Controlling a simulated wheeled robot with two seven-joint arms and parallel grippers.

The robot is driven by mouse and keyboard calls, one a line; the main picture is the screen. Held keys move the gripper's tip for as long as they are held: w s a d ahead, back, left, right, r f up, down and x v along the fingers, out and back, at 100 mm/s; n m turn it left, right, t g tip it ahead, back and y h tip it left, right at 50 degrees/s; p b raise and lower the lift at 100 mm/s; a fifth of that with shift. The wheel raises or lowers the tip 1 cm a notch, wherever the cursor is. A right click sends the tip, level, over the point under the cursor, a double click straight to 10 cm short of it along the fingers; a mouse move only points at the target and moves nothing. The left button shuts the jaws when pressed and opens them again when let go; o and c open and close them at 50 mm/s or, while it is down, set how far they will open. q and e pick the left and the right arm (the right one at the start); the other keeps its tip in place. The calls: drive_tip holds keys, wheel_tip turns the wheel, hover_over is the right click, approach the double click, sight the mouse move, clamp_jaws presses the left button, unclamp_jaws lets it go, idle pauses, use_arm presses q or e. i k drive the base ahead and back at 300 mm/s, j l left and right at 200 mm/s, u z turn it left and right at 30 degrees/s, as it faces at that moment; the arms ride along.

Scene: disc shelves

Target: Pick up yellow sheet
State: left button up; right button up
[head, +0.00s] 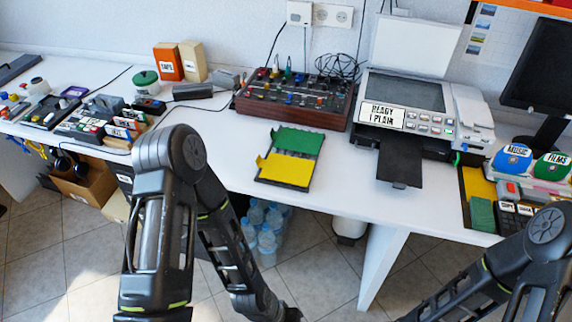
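A yellow sheet (287,169) lies in the front part of a dark shallow tray (283,186) on the white table. A green sheet (298,140) lies behind it in the same tray. The yellow sheet has a small raised tab at its left edge. My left arm stands in front of the table, left of the tray, with its forearm running down to the bottom edge. My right arm is at the bottom right. Both grippers are out of the picture, and neither arm touches the sheet.
A printer (405,100) with a black output tray (400,162) stands to the right. A wooden-sided control box (295,103) stands behind the tray. Clutter fills the table's left end. The white table (335,185) is clear between tray and printer. Bottles (266,225) stand underneath.

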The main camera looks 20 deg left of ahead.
sight(277, 167)
drive_tip(key=j+z, duration=0.15)
drive_tip(key=z, duration=0.3)
drive_tip(key=j+z, duration=0.15)
drive_tip(key=z, duration=0.25)
drive_tip(key=j+z, duration=0.15)
drive_tip(key=z, duration=0.3)
drive_tip(key=j+z, duration=0.15)
drive_tip(key=z, duration=0.25)
drive_tip(key=k+j+z, duration=0.4)
drive_tip(key=k+j, duration=0.15)
drive_tip(key=j, duration=0.25)
drive_tip(key=k+j+z, duration=0.35)
drive_tip(key=k+j, duration=0.25)
